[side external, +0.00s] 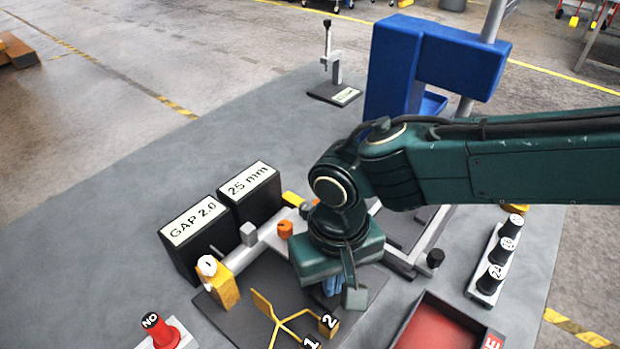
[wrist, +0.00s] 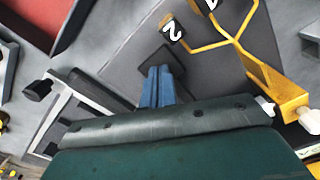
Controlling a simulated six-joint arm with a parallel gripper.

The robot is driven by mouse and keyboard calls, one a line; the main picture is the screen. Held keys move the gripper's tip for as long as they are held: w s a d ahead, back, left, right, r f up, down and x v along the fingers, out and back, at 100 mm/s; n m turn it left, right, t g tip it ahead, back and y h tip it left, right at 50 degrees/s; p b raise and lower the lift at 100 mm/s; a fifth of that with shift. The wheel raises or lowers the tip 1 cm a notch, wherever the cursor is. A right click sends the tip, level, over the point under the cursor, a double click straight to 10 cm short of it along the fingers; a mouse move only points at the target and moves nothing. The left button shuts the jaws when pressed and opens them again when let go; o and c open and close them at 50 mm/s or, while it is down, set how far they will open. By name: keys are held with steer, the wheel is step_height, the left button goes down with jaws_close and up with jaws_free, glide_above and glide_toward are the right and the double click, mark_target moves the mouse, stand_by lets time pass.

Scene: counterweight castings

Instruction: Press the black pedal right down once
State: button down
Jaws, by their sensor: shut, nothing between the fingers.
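A dark square pad, which looks like the black pedal (wrist: 176,58), lies on the dark base plate in the wrist view. In the side view I cannot make it out; my gripper and wrist hide that spot. My gripper (wrist: 160,72) has its blue fingers shut together with nothing between them. It points down, and its tips overlap the pad in the wrist view. I cannot tell whether they touch it or hover above. In the side view the blue fingers of my gripper (side external: 332,286) show only partly below the green wrist.
A yellow forked bracket (side external: 262,303) with tags 1 and 2 stands close by, beside a yellow post (side external: 226,290). Black boxes marked GAP 2.0 (side external: 195,236) and 25 mm (side external: 252,192) stand left. A red tray (side external: 440,331) and a cylinder rack (side external: 480,290) are right.

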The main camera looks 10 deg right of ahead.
steer(key=shift+r, duration=0.1)
stand_by(0.3)
step_height(320, 180, up, 9)
stand_by(1.8)
stand_by(0.3)
steer(key=d+r+t, duration=0.1)
steer(key=d+r, duration=0.3)
steer(key=d, duration=0.5)
steer(key=d+r+m+t+y, duration=0.1)
steer(key=d+r, duration=0.3)
steer(key=d, duration=0.5)
steer(key=d+r, duration=0.4)
steer(key=d, duration=0.4)
steer(key=s+d+f+m+t, duration=0.1)
steer(key=s+d, duration=0.6)
steer(key=d, duration=0.1)
steer(key=s+d+f+m+t+h, duration=0.1)
steer(key=s+d+f+t, duration=0.1)
steer(key=s+d, duration=0.5)
steer(key=shift+s+d+f+t, duration=0.3)
steer(key=shift+d, duration=1)
